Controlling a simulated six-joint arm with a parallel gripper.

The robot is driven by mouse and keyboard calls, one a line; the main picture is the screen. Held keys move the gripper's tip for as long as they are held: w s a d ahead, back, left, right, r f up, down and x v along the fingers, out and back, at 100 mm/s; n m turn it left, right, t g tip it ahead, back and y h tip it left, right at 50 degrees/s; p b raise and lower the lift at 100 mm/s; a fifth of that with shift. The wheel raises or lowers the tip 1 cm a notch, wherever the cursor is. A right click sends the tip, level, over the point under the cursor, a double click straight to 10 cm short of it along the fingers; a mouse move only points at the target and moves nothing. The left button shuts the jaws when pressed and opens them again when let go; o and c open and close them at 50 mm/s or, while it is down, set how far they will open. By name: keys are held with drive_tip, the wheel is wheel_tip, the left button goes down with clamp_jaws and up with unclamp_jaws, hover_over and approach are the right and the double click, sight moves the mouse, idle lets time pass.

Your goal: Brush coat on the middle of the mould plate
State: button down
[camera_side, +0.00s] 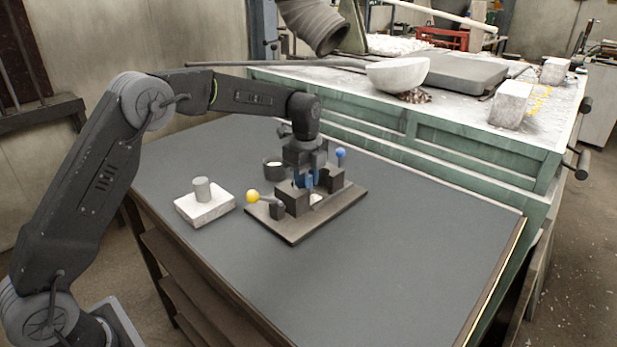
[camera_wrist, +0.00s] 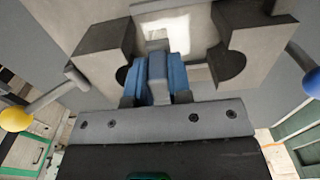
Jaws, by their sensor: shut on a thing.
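The mould plate (camera_side: 296,232) lies flat on the dark table. It carries two dark mould halves, the near one (camera_side: 292,200) and the far one (camera_side: 337,178), standing apart. My gripper (camera_side: 305,180) points down over the gap between them. In the wrist view my blue-tipped gripper (camera_wrist: 156,80) is shut on a narrow grey-blue piece, which I take to be the brush (camera_wrist: 157,68). Its lower end reaches toward a white patch (camera_wrist: 181,32) on the plate between the halves. I cannot tell whether it touches. The brush is mostly hidden in the side view.
A yellow-knobbed lever (camera_side: 253,197) and a blue-knobbed one (camera_side: 341,153) stick out by the halves. A dark pot (camera_side: 274,170) with white inside stands behind. A white block (camera_side: 205,208) bearing a grey cylinder (camera_side: 202,189) lies left. The table's right front is clear.

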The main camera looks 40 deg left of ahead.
drive_tip(key=shift+w, duration=1.3)
drive_tip(key=shift+r, duration=0.15)
drive_tip(key=shift+s+r, duration=0.65)
drive_tip(key=shift+r, duration=0.25)
wheel_tip(320, 180, up, 10)
idle(0.4)
